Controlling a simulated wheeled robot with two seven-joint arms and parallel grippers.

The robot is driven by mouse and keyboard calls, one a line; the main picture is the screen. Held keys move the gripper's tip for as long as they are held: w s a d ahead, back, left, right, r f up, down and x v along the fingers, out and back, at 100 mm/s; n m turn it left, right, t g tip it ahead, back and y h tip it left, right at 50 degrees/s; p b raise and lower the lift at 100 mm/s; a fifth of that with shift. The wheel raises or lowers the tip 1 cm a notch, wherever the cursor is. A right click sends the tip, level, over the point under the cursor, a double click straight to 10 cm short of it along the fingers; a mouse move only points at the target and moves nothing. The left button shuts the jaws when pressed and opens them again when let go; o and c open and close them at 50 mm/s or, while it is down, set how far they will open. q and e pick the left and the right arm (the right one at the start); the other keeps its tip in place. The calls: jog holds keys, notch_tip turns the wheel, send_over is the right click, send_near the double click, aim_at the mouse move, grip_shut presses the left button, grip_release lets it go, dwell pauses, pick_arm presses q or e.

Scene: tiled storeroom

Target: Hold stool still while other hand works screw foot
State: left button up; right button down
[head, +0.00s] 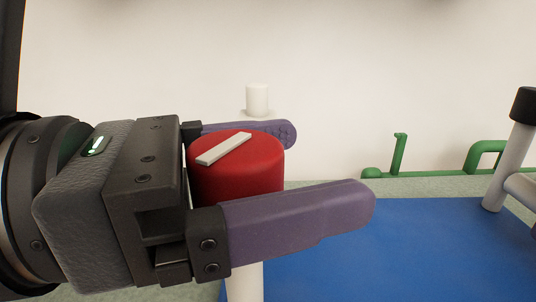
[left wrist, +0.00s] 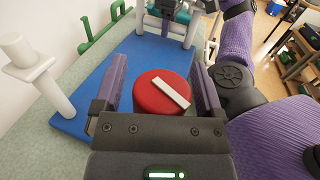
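In the head view, my left gripper (head: 335,165) comes in from the left with its purple fingers spread around a red round foot (head: 235,178). A pale flat bar lies across the foot's top. A white post (head: 245,283) shows below the foot. In the left wrist view the red foot (left wrist: 152,98) sits between the fingers, with a gap at its left side; contact on the right is unclear. The stool's black-tipped white leg (head: 505,160) stands at the right of the head view. My right arm shows in the left wrist view, but its fingertips are not clear.
A blue mat (head: 420,250) lies on a grey-green worktop. Green clamps or rails (head: 398,155) run along the back near a pale wall. A white post with a collar (head: 257,98) stands behind my gripper. Shelves (left wrist: 300,50) stand at the far right of the wrist view.

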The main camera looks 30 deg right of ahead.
pick_arm(q)
grip_shut()
jog(key=shift+m+g+y, duration=0.3)
jog(key=shift+m+g, duration=0.2)
jog(key=shift+g, duration=0.2)
jog(key=shift+o, duration=0.9)
grip_release()
jog(key=v, duration=1.2)
